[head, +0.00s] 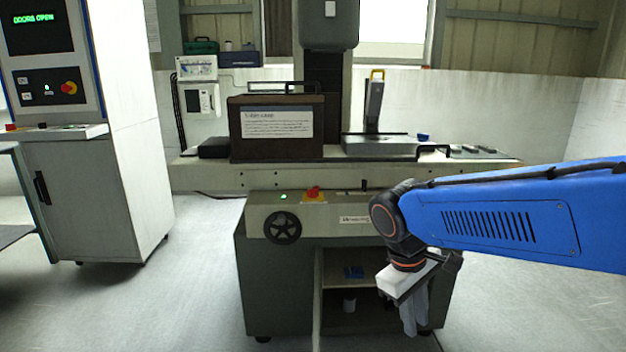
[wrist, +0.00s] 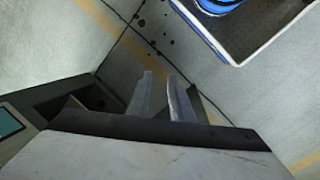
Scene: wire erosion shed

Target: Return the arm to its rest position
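My blue arm (head: 510,215) reaches in from the right in the head view, in front of the machine. My gripper (head: 412,325) hangs from its dark wrist and points down, in front of the machine's lower cabinet. In the wrist view the two grey fingers of my gripper (wrist: 160,98) stand apart with bare floor showing between them. Nothing is held between them. A pale block-shaped wrist part of mine fills the bottom of the wrist view.
The grey machine (head: 275,285) with a handwheel (head: 282,228) stands behind my gripper. A control cabinet (head: 105,195) stands at the left. In the wrist view a tray (wrist: 248,45) with a blue item (wrist: 216,5) is at the upper right. Floor at the front left is clear.

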